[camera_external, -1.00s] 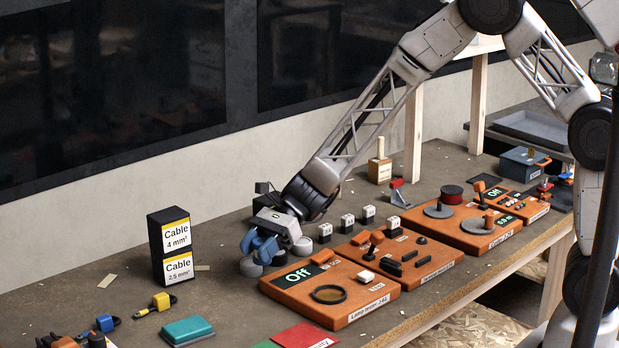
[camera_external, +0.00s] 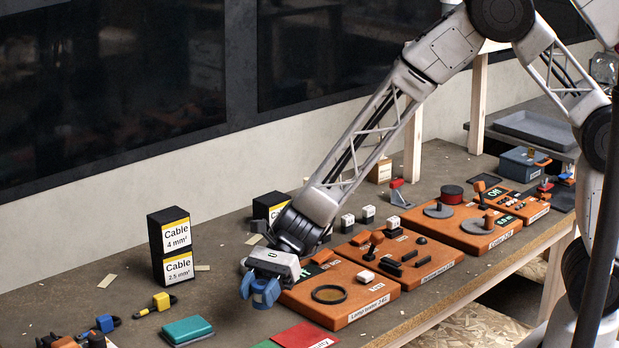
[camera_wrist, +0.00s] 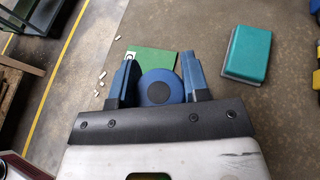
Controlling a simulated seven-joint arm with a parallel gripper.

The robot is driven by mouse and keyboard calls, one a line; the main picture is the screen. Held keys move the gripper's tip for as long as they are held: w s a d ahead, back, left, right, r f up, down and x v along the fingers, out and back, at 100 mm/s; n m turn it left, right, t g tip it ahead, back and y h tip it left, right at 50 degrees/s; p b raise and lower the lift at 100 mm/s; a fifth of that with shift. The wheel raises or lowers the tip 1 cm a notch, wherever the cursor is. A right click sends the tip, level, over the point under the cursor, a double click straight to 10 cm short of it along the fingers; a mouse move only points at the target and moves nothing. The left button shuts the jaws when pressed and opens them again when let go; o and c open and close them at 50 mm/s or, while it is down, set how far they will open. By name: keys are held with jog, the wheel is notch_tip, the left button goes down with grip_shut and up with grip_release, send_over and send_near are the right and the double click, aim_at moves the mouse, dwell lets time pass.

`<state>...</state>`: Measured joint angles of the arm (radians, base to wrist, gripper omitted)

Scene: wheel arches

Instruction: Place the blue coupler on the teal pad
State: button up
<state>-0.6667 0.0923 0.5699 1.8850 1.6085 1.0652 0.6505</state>
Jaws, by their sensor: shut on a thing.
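The blue coupler (camera_wrist: 157,88) is a round blue piece with a small dark centre. My gripper (camera_wrist: 158,72) is shut on it, one blue finger on each side. In the external view my gripper (camera_external: 262,287) is above the bench, left of the front orange tester box. There the coupler is hard to tell apart from the blue fingers. The teal pad (camera_external: 187,329) is a flat block with a grey edge at the front left of the bench. It also shows at upper right in the wrist view (camera_wrist: 247,54), apart from my gripper.
The orange lamp tester box (camera_external: 345,308) is close right of my gripper. Black cable boxes (camera_external: 169,247) stand behind left. A red card (camera_external: 305,337) and a green card (camera_wrist: 150,62) lie near the front. The bench between gripper and pad looks clear.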

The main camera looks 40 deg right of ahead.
jog(key=shift+w, duration=0.1)
send_over(183, 329)
jog(key=shift+f, duration=0.75)
dwell(0.5)
jog(key=shift+f, duration=1.75)
jog(key=shift+f, duration=0.1)
jog(key=o, duration=0.9)
